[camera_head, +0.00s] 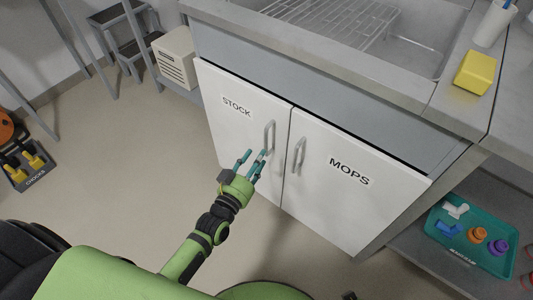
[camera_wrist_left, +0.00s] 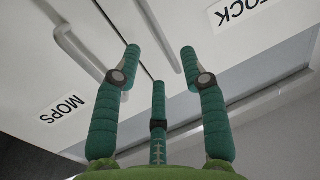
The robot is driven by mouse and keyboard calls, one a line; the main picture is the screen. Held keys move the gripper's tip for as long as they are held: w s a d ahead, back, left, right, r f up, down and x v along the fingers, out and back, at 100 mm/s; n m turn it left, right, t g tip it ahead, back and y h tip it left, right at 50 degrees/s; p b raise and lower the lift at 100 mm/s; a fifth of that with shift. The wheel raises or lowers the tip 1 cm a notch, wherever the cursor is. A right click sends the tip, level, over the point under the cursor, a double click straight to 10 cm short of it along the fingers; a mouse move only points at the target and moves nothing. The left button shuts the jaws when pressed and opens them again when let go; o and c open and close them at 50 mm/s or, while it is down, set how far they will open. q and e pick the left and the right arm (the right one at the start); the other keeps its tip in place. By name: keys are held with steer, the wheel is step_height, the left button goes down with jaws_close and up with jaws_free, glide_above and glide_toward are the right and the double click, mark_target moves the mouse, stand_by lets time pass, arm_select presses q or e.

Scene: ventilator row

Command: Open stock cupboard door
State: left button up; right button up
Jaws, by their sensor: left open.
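The stock cupboard door (camera_head: 235,118) is a white panel labelled STOCK, left of the MOPS door (camera_head: 345,190), and looks shut. Its upright grey bar handle (camera_head: 269,136) is near its right edge. My left gripper (camera_head: 255,157) is open in front of the lower part of this handle. In the left wrist view the door (camera_wrist_left: 235,50) is at the right and the handle (camera_wrist_left: 160,32) runs between two teal fingertips (camera_wrist_left: 161,52), with space on both sides. I cannot tell whether any finger touches it. My right gripper is not in view.
The MOPS handle (camera_head: 299,156) is close on the right. A grey counter (camera_head: 350,80) with a sink rack (camera_head: 335,25) and yellow sponge (camera_head: 475,73) is above. A teal tray (camera_head: 435,216) is on a low shelf at right.

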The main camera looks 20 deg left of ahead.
mark_target(266, 141)
arm_select(q)
steer(key=w, duration=0.2)
steer(key=w+d, duration=0.1)
steer(key=w, duration=0.2)
steer(key=w+b, duration=0.1)
steer(key=w, duration=0.1)
steer(key=shift+w+d+r, duration=0.15)
steer(key=shift+r, duration=0.25)
jaws_close()
